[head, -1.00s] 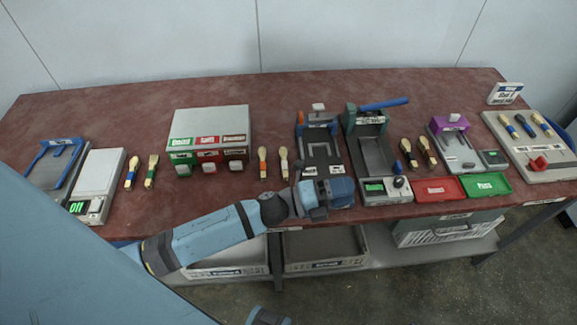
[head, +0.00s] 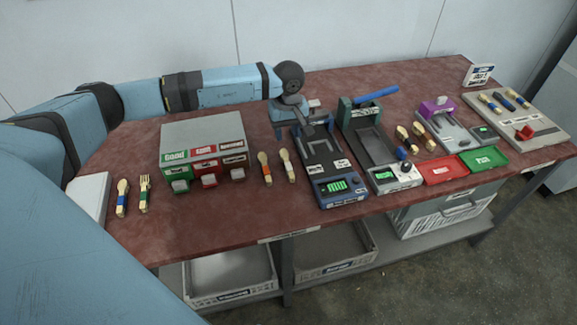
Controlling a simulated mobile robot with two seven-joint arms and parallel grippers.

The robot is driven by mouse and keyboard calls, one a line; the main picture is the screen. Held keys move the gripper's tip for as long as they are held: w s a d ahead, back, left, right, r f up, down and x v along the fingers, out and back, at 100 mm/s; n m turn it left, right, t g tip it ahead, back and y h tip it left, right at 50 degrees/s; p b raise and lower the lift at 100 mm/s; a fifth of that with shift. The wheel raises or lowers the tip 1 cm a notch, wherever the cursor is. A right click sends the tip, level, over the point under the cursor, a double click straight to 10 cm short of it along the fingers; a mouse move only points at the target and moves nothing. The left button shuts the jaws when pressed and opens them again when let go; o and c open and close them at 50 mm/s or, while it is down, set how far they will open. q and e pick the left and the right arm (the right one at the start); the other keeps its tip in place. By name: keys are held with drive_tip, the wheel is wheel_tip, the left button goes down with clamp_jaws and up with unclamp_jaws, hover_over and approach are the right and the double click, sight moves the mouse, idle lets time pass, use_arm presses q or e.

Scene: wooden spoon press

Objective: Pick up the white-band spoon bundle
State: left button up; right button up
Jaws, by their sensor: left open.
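The white-band spoon bundle (head: 287,166) lies on the red-brown table, between the orange-band bundle (head: 265,168) and the blue press (head: 335,180). It is pale wood with a whitish band, and nothing touches it. My left gripper (head: 291,122) is open above the far end of the blue press, behind and slightly right of the bundle, apart from it. Its fingers are small and partly hidden. My right gripper is not in view.
A grey box with coloured labels (head: 203,130) stands left of the bundles. A dark green press with a blue lever (head: 372,145) stands right. More bundles lie left (head: 122,198) and right (head: 418,136). Red (head: 443,169) and green (head: 484,159) trays sit by the front edge.

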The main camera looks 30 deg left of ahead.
use_arm(q)
hover_over(288, 163)
wheel_tip(288, 163, down, 6)
drive_tip(key=shift+w+f, duration=0.15)
drive_tip(key=shift+f, duration=0.1)
drive_tip(key=shift+f+p, duration=0.7)
drive_tip(key=shift+f, duration=2.45)
clamp_jaws()
